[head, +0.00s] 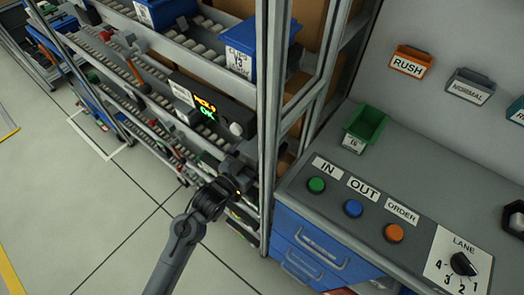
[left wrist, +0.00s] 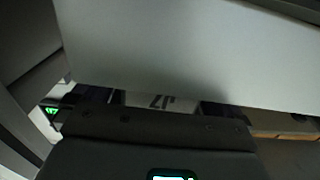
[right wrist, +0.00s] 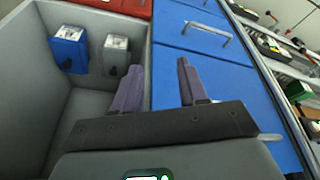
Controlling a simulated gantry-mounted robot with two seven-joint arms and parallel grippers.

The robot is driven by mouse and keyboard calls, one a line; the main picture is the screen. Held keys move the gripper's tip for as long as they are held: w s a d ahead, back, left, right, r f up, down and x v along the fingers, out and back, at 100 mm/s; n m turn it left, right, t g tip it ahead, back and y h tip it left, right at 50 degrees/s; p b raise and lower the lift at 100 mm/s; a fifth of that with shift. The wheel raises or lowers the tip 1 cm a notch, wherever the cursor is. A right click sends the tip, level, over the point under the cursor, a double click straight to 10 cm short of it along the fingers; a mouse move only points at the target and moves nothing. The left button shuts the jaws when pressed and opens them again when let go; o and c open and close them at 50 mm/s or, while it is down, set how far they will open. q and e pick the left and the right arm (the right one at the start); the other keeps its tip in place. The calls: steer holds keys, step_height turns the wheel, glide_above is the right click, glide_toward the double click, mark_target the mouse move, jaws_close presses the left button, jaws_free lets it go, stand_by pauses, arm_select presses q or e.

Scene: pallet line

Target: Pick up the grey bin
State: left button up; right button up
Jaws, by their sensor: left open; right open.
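A large grey bin (right wrist: 62,105) fills the left of the right wrist view, with a blue box (right wrist: 69,50) and a grey box (right wrist: 115,55) inside. My right gripper (right wrist: 158,80) is open with nothing between its fingers; in this view one finger overlaps the bin's interior and the other the blue drawers beside it. A small grey bin labelled NORMAL (head: 470,87) hangs on the wall panel in the head view. My left gripper (head: 238,165) is by the rack post, far from that bin. In the left wrist view a grey panel (left wrist: 190,50) hides its fingertips.
The rack post (head: 270,120) and roller shelves (head: 120,65) stand beside my left gripper. The console (head: 335,205) carries buttons, a dial and a green bin (head: 366,124). Blue drawers (head: 310,250) are below it. The floor (head: 90,195) at left is mostly clear.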

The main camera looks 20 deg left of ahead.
arm_select(q)
steer(key=shift+w+d, duration=0.15)
steer(key=shift+w, duration=0.35)
steer(key=shift+c, duration=0.5)
steer(key=c, duration=1.4)
steer(key=shift+r, duration=0.15)
steer(key=shift+c, duration=0.3)
